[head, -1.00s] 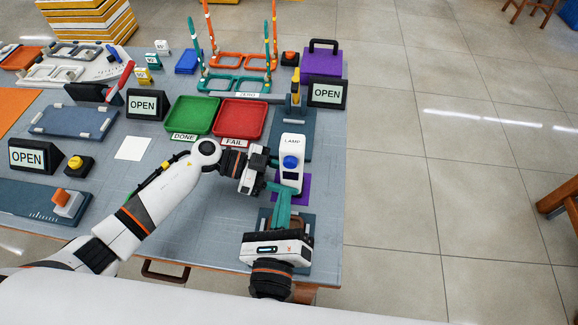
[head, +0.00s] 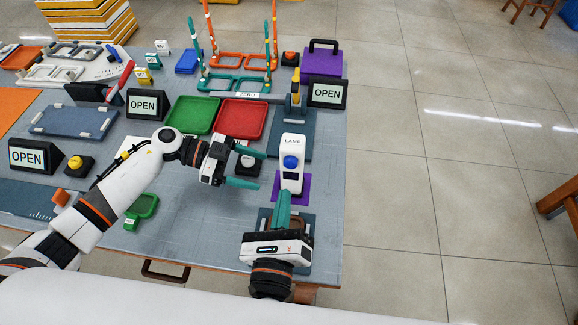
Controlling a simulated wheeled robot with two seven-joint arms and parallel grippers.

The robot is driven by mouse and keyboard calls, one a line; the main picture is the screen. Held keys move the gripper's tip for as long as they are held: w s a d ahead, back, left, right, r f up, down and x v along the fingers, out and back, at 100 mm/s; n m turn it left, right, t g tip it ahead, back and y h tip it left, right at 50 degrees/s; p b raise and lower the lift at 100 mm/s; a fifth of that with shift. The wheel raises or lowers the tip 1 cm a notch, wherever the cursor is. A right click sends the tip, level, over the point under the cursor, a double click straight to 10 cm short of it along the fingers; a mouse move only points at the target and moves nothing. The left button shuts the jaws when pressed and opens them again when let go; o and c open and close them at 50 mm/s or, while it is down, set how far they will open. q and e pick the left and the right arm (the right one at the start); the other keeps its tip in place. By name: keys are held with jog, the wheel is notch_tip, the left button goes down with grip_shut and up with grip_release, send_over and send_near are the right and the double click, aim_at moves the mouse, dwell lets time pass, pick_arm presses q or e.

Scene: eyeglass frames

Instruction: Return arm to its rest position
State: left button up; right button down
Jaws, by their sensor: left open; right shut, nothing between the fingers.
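My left gripper (head: 250,168) is open and empty, with teal fingers apart, over the middle of the table and left of the lamp unit. Its white arm comes in from the left. My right gripper (head: 283,212) is shut and empty at the table's front right, its teal fingers just in front of the white lamp unit (head: 292,160) with a blue button. I cannot tell whether the fingertips touch the unit or the purple pad (head: 304,188) under it.
A green tray (head: 193,113) and a red tray (head: 241,117) lie behind my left gripper. A small green item (head: 143,210) lies beside my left forearm. Eyeglass frames (head: 237,85) stand at the back. A purple box (head: 322,60) and an OPEN sign (head: 327,93) occupy the back right.

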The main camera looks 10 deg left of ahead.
pick_arm(q)
jog(key=shift+v, duration=1.6)
